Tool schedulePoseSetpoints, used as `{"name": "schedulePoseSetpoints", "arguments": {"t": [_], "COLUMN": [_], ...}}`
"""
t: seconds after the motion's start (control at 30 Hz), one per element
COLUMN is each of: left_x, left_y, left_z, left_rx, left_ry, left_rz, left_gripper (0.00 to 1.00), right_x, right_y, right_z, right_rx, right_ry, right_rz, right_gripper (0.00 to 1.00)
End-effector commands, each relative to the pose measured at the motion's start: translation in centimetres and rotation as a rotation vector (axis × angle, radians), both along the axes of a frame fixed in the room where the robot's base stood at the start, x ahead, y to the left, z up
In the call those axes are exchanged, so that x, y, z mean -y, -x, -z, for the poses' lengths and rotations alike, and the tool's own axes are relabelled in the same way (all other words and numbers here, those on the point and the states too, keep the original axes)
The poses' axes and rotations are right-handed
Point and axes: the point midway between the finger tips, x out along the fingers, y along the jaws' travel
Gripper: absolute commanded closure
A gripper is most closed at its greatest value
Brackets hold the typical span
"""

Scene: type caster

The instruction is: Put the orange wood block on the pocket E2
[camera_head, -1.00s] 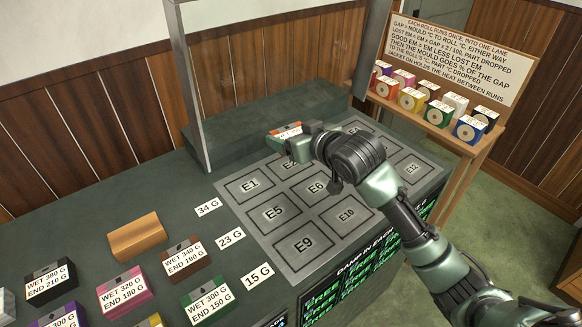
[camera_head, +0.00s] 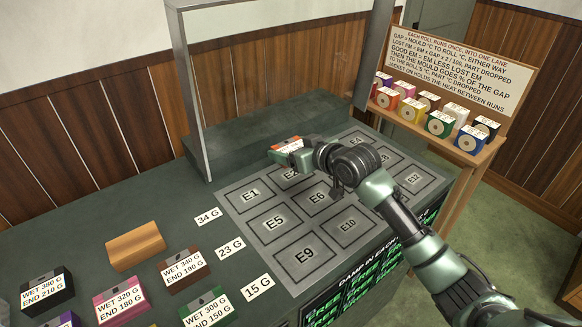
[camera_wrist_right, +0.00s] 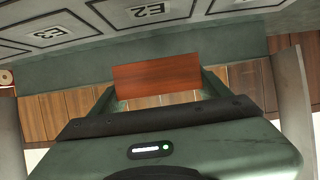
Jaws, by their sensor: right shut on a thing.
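The orange block (camera_head: 287,145) has a white label on one face in the head view. It is held by my right gripper (camera_head: 290,152), just behind the pocket E2 side of the grey pocket board. In the right wrist view the orange block (camera_wrist_right: 157,73) sits between the two fingers of my right gripper (camera_wrist_right: 157,88), which are shut on it. Pocket E2 (camera_wrist_right: 150,12) shows empty in the wrist view, beyond the block. In the head view E2 (camera_head: 289,173) is partly hidden by the gripper. My left gripper is not in view.
Pockets E1 (camera_head: 250,195) and E5 (camera_head: 274,222) look empty. Labelled blocks, a plain tan block (camera_head: 135,245) and weight cards lie left of the board. A shelf of coloured boxes (camera_head: 440,123) is at right.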

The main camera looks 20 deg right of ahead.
Motion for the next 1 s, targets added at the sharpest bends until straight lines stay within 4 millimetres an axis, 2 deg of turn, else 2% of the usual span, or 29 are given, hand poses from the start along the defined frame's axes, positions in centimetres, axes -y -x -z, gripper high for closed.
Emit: {"name": "schedulePoseSetpoints", "arguments": {"t": [0.47, 0.9, 0.93, 1.0], "left_x": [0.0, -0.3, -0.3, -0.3], "left_y": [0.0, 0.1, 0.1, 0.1], "left_z": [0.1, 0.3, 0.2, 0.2], "left_rx": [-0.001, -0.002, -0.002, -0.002], "left_ry": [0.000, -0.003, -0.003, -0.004], "left_rz": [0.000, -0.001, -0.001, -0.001], "left_gripper": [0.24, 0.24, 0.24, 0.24], "right_x": [-0.1, -0.1, -0.1, -0.1], "right_y": [0.0, 0.0, 0.0, 0.0], "right_z": [5.7, 6.4, 6.4, 6.4], "right_rx": [0.000, 0.003, 0.002, 0.002], "right_ry": [-0.002, -0.001, -0.001, -0.001], "right_rz": [-0.001, -0.001, -0.001, -0.001], "right_gripper": [0.67, 0.67, 0.15, 0.01]}}
